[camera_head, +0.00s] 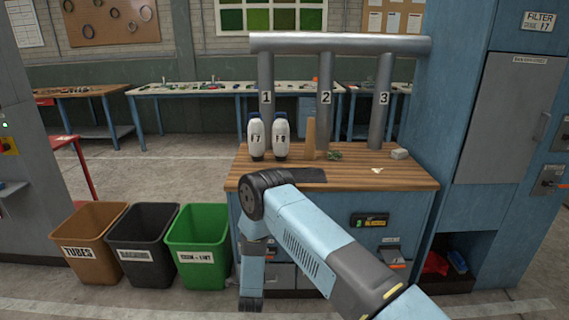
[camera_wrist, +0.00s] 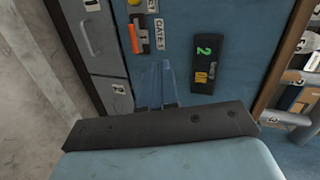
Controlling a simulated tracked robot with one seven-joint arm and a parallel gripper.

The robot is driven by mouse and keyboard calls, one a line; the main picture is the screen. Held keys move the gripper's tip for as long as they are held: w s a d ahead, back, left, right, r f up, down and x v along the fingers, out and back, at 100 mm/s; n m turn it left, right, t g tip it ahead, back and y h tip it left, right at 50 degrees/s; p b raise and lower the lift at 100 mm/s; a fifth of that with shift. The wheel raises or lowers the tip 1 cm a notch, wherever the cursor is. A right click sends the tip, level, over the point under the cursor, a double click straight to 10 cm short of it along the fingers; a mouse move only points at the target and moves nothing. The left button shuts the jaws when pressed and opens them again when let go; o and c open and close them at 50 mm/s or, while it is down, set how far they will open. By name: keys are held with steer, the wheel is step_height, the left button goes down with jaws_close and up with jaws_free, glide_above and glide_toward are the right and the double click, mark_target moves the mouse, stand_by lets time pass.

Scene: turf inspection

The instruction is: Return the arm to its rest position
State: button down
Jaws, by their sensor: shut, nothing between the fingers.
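My arm reaches in from the lower right of the head view, bends at a dark joint in front of the workbench (camera_head: 410,182), and its lower part hangs down along the bench front. In the wrist view my gripper (camera_wrist: 160,84) shows as narrow bluish fingers, shut with nothing between them, in front of a blue cabinet face (camera_wrist: 180,30). A dark bar and a light blue part of my own arm fill the bottom of that view. Whether the fingers touch the cabinet face is hard to tell.
Brown (camera_head: 92,240), black (camera_head: 143,245) and green (camera_head: 198,247) bins stand left of the arm. Two white bottles (camera_head: 256,138) (camera_head: 281,137) stand on the bench before numbered grey pipes (camera_head: 325,100). A tall blue cabinet (camera_head: 510,130) stands right. Floor at lower left is clear.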

steer(key=w+d+r+n+g+y, duration=0.1)
steer(key=w+d+r+n, duration=0.15)
steer(key=r, duration=0.95)
steer(key=w+d+r+n+g, duration=0.1)
steer(key=w+r, duration=0.3)
steer(key=r, duration=0.7)
steer(key=s+d+r+n+g, duration=0.1)
steer(key=s+d+r+n, duration=0.15)
steer(key=r, duration=0.45)
steer(key=s+d+r+n+y, duration=0.1)
steer(key=d+r, duration=0.3)
steer(key=r, duration=0.4)
steer(key=s+d+r+n+g, duration=0.1)
steer(key=s+d+r, duration=0.1)
steer(key=d+r, duration=0.35)
steer(key=s+d+r+n+g, duration=0.1)
steer(key=s+d+r+n, duration=0.1)
steer(key=s+d+r, duration=0.45)
steer(key=s+d+r+n+g, duration=0.1)
steer(key=s+d+r+n, duration=0.25)
steer(key=s+r, duration=0.6)
steer(key=s+d+r+n+g+h, duration=0.1)
steer(key=s+d, duration=0.4)
steer(key=s, duration=0.7)
steer(key=s+d+n+g+h, duration=0.1)
steer(key=s+d, duration=0.4)
steer(key=s, duration=0.8)
steer(key=shift+s+r+n+g+h, duration=0.2)
steer(key=shift+r+n+g+h, duration=0.1)
steer(key=shift+r+n+h, duration=0.15)
